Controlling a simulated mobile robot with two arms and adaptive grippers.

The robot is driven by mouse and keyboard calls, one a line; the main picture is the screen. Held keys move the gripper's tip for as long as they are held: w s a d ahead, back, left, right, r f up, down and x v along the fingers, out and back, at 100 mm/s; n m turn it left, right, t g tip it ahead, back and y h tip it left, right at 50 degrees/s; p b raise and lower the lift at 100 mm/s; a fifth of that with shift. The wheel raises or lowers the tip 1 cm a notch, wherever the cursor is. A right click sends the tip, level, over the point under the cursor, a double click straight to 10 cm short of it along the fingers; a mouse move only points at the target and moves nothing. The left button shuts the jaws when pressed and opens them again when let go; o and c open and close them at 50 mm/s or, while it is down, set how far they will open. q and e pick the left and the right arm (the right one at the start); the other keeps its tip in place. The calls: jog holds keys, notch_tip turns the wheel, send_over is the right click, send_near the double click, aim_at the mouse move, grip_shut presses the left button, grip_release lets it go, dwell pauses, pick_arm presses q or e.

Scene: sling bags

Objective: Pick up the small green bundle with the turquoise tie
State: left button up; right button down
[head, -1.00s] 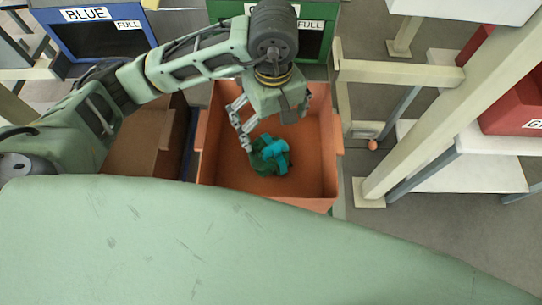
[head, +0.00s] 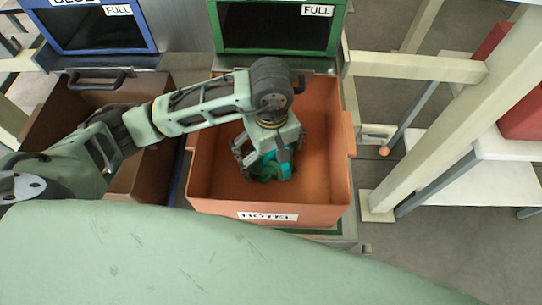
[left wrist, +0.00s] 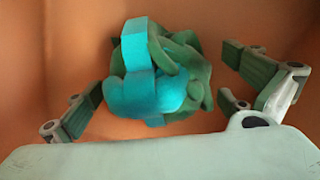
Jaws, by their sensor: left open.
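The small green bundle with the turquoise tie (head: 271,170) lies on the floor of the orange bin (head: 318,190). In the left wrist view the bundle (left wrist: 160,75) is near the top middle, with the bright turquoise band across its front. My left gripper (head: 265,160) is inside the bin, right over the bundle, and hides part of it in the head view. In the left wrist view its open fingers (left wrist: 165,105) stand apart, one on each side of the bundle, with gaps between. My right gripper is not in view.
The bin's walls rise around my left gripper; its front carries a HOTEL label (head: 267,217). A brown bin (head: 85,95) stands to the left. Blue (head: 90,30) and green (head: 275,28) framed units marked FULL stand behind. A cream post (head: 450,120) and shelves are at the right.

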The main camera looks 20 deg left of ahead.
pick_arm(q)
jog(key=shift+f, duration=0.5)
jog(key=c, duration=1.3)
jog(key=shift+o, duration=0.2)
jog(key=shift+r, duration=0.1)
